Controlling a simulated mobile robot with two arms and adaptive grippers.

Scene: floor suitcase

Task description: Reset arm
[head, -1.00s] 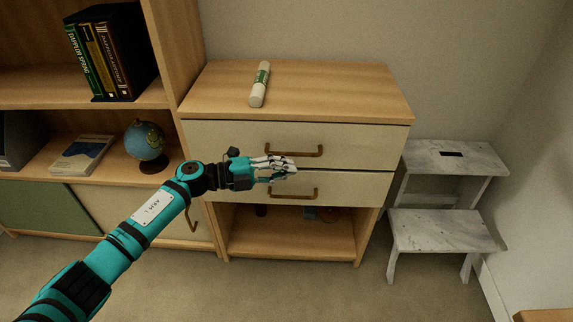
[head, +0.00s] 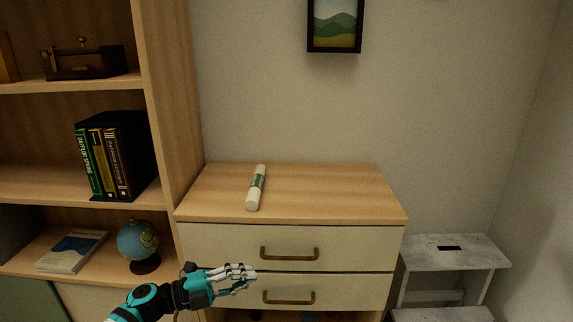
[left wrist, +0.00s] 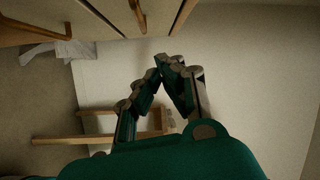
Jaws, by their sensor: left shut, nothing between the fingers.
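My left gripper (head: 243,277) is in front of the left part of the wooden dresser (head: 330,192), near the drawer fronts. Its fingers are shut with nothing between them. In the left wrist view its fingertips (left wrist: 168,64) come together, with drawer handles above left. The upper drawer (head: 340,246) and lower drawer (head: 350,288) each have a brass handle, and both look closed. I cannot tell whether the gripper touches the drawer front. My right gripper is not in view.
A white-and-green tube (head: 256,188) lies on the dresser top. A marble-patterned step stool (head: 455,252) stands right of it. A bookshelf (head: 170,90) on the left holds books (head: 108,163) and a globe (head: 138,241). A framed picture (head: 335,25) hangs above.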

